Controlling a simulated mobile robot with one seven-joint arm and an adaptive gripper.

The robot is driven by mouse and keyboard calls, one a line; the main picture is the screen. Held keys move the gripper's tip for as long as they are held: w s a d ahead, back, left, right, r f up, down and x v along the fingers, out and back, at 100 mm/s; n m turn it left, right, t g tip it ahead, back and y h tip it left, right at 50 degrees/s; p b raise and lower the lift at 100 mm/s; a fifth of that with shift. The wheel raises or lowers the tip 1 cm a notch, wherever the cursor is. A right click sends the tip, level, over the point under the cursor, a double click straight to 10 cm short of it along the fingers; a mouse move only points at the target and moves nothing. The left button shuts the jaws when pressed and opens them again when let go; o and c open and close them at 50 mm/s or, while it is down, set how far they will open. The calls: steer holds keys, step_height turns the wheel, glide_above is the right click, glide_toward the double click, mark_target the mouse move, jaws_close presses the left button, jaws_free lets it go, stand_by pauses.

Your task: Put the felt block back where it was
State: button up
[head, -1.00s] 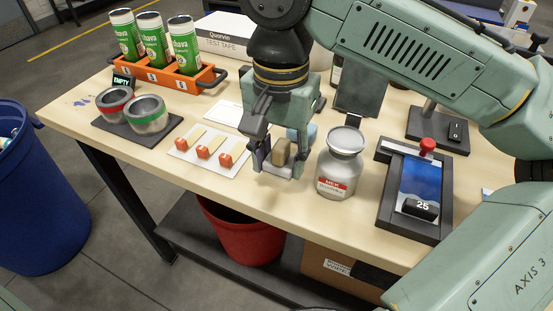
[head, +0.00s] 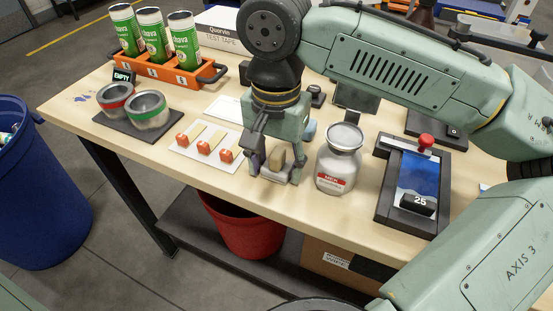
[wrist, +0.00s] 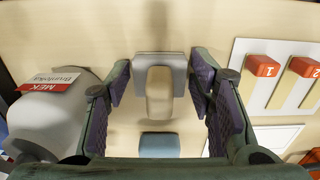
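The felt block, a grey pad (wrist: 160,64) with a tan handle-like piece (wrist: 160,92), lies between my fingertips in the wrist view. In the head view its tan top (head: 277,158) shows between the fingers.
A MEK bottle (head: 340,160) stands close on the right. A white card with orange-tipped strips (head: 187,155) lies on the left. A small blue block (head: 309,130) sits behind the gripper. The table's front edge (head: 250,195) is near. A framed blue panel (head: 414,180) is farther right.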

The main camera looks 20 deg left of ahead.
mark_target(276, 154)
steer(key=shift+o, duration=0.8)
steer(key=shift+r, duration=0.1)
step_height(276, 154, up, 12)
steer(key=shift+r, duration=0.15)
